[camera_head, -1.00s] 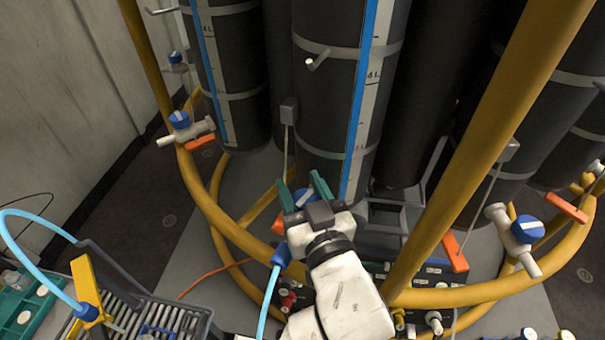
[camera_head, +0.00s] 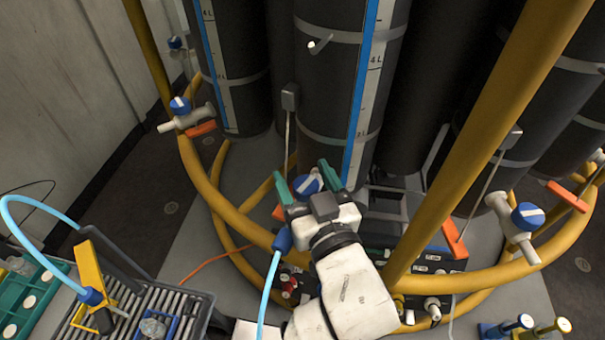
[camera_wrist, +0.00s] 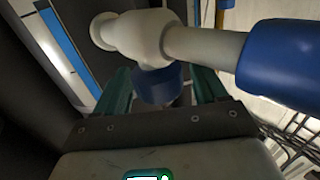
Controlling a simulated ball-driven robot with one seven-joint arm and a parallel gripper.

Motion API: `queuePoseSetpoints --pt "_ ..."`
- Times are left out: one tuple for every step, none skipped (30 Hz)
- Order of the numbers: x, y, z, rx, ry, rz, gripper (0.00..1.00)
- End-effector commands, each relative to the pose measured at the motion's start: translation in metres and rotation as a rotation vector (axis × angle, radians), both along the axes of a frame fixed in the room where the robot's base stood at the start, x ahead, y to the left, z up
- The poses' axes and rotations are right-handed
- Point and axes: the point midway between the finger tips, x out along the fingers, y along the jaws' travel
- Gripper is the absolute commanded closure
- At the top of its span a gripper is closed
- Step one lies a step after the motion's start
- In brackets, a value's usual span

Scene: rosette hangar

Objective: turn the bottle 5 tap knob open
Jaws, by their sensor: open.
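The tap in front of the central dark bottle (camera_head: 330,95) has a round blue knob (camera_head: 307,186) with a white stripe. My gripper (camera_head: 304,173) is open, its two green fingers on either side of this knob. A blue hose sleeve (camera_wrist: 285,62) sits on the tap's outlet. No bottle number is readable here.
A yellow tubular frame (camera_head: 470,170) rings the bottles, with a slanted post right of my arm. Other blue-knobbed taps stand at left (camera_head: 180,105) and right (camera_head: 527,216). A slatted grey tray (camera_head: 205,305) and green rack (camera_head: 45,277) are at lower left.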

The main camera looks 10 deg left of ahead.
Motion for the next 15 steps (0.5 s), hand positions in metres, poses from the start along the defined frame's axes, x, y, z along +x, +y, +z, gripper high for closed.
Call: queuePoseSetpoints --pt "-0.007 -0.004 -0.003 0.0 0.001 0.001 0.29" --pt "-0.012 -0.006 -0.003 0.0 0.001 0.001 0.29" --pt "-0.018 -0.009 -0.003 0.0 0.002 0.001 0.29" --pt "-0.023 -0.012 -0.004 -0.001 0.003 0.0 0.29" --pt "-0.029 -0.015 -0.004 -0.002 0.002 0.0 0.29" --pt "-0.036 -0.019 -0.004 -0.002 0.002 0.0 0.29" --pt "-0.041 -0.021 -0.004 -0.001 0.003 0.0 0.29" --pt "-0.047 -0.024 -0.004 -0.001 0.002 0.0 0.29" --pt "-0.053 -0.028 -0.004 -0.002 0.001 0.0 0.29" --pt "-0.058 -0.03 -0.003 -0.002 0.001 -0.001 0.29" --pt "-0.062 -0.032 -0.003 -0.001 0.002 -0.001 0.29" --pt "-0.068 -0.035 -0.003 -0.001 0.002 0.0 0.29" --pt "-0.071 -0.037 -0.003 -0.001 0.003 0.0 0.29" --pt "-0.074 -0.038 -0.003 -0.001 0.002 0.0 0.29" --pt "-0.078 -0.04 -0.003 -0.001 0.003 0.0 0.29"
